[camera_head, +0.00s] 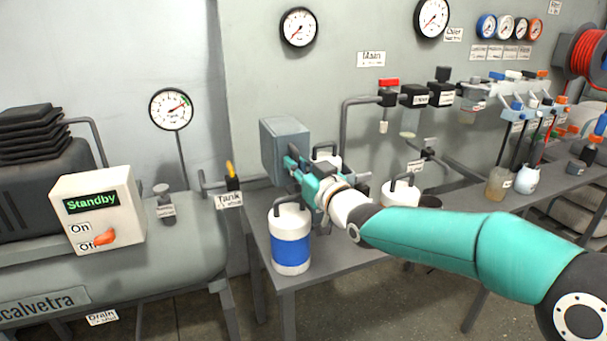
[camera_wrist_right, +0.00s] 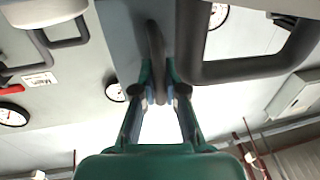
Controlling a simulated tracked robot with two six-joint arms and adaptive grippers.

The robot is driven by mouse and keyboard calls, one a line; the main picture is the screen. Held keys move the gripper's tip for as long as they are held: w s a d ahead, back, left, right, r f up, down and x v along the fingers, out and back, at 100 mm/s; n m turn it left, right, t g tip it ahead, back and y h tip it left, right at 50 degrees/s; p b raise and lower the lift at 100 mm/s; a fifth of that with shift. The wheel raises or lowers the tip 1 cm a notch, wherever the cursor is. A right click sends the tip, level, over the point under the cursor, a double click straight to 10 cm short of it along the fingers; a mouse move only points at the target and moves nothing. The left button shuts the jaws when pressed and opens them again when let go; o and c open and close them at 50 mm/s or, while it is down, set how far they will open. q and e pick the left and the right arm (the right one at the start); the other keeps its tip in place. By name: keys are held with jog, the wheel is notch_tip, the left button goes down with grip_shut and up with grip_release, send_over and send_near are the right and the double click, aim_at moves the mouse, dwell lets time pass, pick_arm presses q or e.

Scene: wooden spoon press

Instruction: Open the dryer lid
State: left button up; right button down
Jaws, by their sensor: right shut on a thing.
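My right gripper (camera_head: 292,165) reaches in from the right over the bench, beside a blue-grey box-like part (camera_head: 283,138). In the wrist view its two fingers (camera_wrist_right: 158,92) are shut on a dark grey handle (camera_wrist_right: 156,55), seen nearly end-on. Behind that handle is a blue-grey surface (camera_wrist_right: 122,35), which looks like the same part. No label naming the dryer lid is readable, so I cannot tell for sure that this is it. The gripper hides much of the part's lower side. My left gripper is not in view.
A white canister with a blue band (camera_head: 290,252) stands just below the gripper, its handle close by. Another white canister (camera_head: 400,193) stands to the right on the bench (camera_head: 330,270). A Standby control box (camera_head: 98,210) is at left. Pipes and valves line the wall.

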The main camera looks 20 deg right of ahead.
jog(key=shift+d, duration=0.1)
jog(key=c, duration=1.2)
grip_release()
jog(key=v, duration=1.2)
